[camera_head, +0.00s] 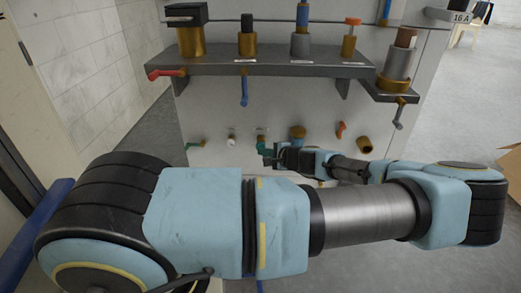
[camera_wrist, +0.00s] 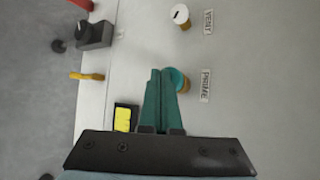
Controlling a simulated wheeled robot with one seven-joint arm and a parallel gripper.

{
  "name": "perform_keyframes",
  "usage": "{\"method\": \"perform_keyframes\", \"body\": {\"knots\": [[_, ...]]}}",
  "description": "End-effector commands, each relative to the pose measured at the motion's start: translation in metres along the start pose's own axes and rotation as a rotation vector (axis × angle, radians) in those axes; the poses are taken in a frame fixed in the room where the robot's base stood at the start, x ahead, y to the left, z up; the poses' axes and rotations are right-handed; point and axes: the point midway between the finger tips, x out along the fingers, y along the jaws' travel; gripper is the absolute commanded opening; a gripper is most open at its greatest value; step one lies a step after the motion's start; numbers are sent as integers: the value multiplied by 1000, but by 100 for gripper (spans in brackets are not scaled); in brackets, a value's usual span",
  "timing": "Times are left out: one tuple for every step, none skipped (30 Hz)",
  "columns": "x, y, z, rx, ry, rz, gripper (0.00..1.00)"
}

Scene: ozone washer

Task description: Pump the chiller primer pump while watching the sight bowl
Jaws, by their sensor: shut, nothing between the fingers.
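A teal knob on a brass base (camera_wrist: 180,80) sticks out of the pale panel beside the PRIME label (camera_wrist: 205,86) in the wrist view. In the head view it shows as a small green fitting (camera_head: 262,141) below the shelf. My gripper (camera_wrist: 160,72) has its green fingers pressed together, with tips just left of the knob in the wrist view. I cannot tell whether they touch it. In the head view my gripper (camera_head: 268,153) is small and low against the panel. I cannot single out the sight bowl with certainty.
A white VENT knob (camera_wrist: 181,16) sits above PRIME in the wrist view. A grey shelf (camera_head: 260,63) carries several brass and grey fittings, with red (camera_head: 166,73) and blue (camera_head: 244,91) handles below. A brass fitting (camera_head: 297,131) and an orange handle (camera_head: 341,129) lie right of the green fitting.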

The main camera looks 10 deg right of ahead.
Motion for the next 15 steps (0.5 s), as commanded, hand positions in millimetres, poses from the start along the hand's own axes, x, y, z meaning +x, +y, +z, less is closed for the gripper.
{"method": "perform_keyframes", "body": {"knots": [[1, 0, 0, 0, 0, 0, 0], [1, -1, -1, 0, 0, 0, 0], [1, -1, -1, 0, 1, 0, 0], [1, -1, -1, 0, 1, 0, 0], [2, -1, -2, 0, 1, 0, 0], [2, -2, -2, 0, 1, 0, 0], [2, -2, -2, 0, 1, 0, 0], [2, -2, -2, 0, 1, 0, 0], [3, -2, -3, 0, 2, 0, 0], [3, -2, -3, 0, 2, 0, 0], [3, -2, -3, 0, 2, 0, 0], [3, -3, -4, 0, 2, 0, 0], [4, -3, -4, 0, 2, 0, 0], [4, -3, -4, 0, 2, 0, 0], [4, -3, -4, 0, 3, 0, 0]]}}
